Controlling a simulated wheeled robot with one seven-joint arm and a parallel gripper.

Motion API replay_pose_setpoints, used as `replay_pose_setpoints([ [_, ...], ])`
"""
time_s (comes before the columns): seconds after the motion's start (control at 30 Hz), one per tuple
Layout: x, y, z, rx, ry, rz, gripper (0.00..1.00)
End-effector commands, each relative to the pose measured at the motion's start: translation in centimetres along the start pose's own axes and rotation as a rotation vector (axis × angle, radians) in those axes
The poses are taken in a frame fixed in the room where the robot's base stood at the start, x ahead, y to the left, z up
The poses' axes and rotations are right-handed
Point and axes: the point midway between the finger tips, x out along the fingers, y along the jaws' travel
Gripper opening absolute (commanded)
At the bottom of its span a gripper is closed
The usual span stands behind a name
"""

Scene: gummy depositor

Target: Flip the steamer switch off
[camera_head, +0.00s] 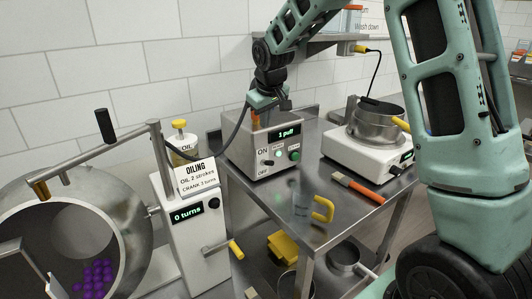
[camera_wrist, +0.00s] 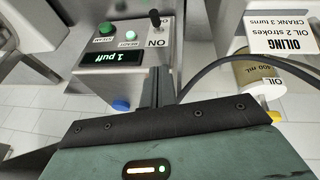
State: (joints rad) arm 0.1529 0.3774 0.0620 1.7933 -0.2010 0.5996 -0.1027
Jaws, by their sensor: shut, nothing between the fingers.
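The steamer (camera_head: 247,160) is a grey metal box on the steel table, with a display reading "1 puff". Its black toggle switch (camera_head: 268,163) sits on the front panel between the ON and OFF words. In the wrist view the switch (camera_wrist: 156,19) shows upside down, its knob pointing away from the ON word; I cannot tell its setting for certain. My gripper (camera_head: 268,108) is above the steamer's top, pointing down, shut and empty. In the wrist view its fingers (camera_wrist: 157,84) are close together, apart from the switch.
A green button (camera_head: 294,156) is right of the switch. The oil bottle (camera_head: 184,149) and OILING card (camera_head: 197,177) stand at left, with a dark hose (camera_head: 237,128) nearby. A hot plate with a pot (camera_head: 377,124) and an orange-handled tool (camera_head: 357,189) are at right.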

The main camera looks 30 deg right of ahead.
Motion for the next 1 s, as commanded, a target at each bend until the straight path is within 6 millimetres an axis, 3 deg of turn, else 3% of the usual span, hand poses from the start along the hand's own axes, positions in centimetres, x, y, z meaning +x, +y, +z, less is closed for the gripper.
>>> replay_pose_setpoints([
  [0.17, 1.8, -0.1, 0.1, 0.000, -0.005, -0.002, 0.00],
  [0.6, 10.2, -0.1, 0.4, -0.001, -0.006, -0.002, 0.00],
  [0.8, 12.0, -0.1, 2.3, -0.001, -0.004, -0.001, 0.00],
  [1.0, 12.7, -0.1, 2.9, -0.001, -0.001, -0.001, 0.00],
])
